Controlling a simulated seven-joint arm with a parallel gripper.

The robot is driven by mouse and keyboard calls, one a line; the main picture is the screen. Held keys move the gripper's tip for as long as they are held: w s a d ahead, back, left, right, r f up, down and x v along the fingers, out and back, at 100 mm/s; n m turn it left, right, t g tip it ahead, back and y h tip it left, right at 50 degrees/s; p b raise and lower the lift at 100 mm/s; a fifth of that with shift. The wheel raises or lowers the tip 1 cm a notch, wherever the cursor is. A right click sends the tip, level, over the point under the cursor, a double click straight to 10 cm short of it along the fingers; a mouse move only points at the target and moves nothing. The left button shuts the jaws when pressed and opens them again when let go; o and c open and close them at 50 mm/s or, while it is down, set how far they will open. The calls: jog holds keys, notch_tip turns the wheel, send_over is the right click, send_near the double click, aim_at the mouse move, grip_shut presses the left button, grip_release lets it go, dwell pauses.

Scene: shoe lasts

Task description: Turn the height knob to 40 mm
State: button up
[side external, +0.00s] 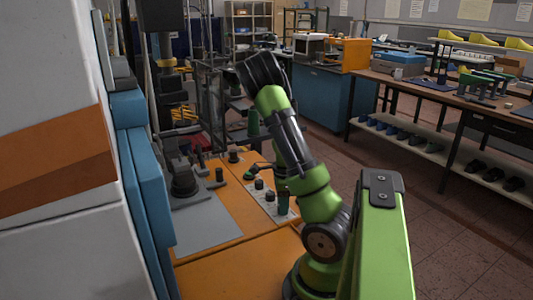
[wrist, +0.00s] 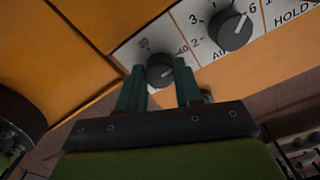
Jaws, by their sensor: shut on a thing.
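The height knob (wrist: 159,70) is a round dark knob on a white label strip in the wrist view. Printed scale marks arc above it, with a 40 at its upper right. My gripper (wrist: 158,76) is shut on this knob, with one green finger on each side. I cannot clearly read where the knob's pointer stands. In the side external view the white knob panel (side external: 264,205) lies on the orange machine top, with my arm bent over it; the fingertips are hard to make out there.
A larger dark knob (wrist: 230,30) with a numbered scale sits close to the right of the held knob. Orange machine surface (wrist: 60,60) lies to the left. A blue cover (side external: 145,190) stands at the left. A workbench (side external: 440,85) stands at the back right.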

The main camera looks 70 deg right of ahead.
jog(key=shift+m, duration=0.6)
jog(key=o, duration=1)
jog(key=shift+o, duration=0.2)
notch_tip(320, 180, up, 17)
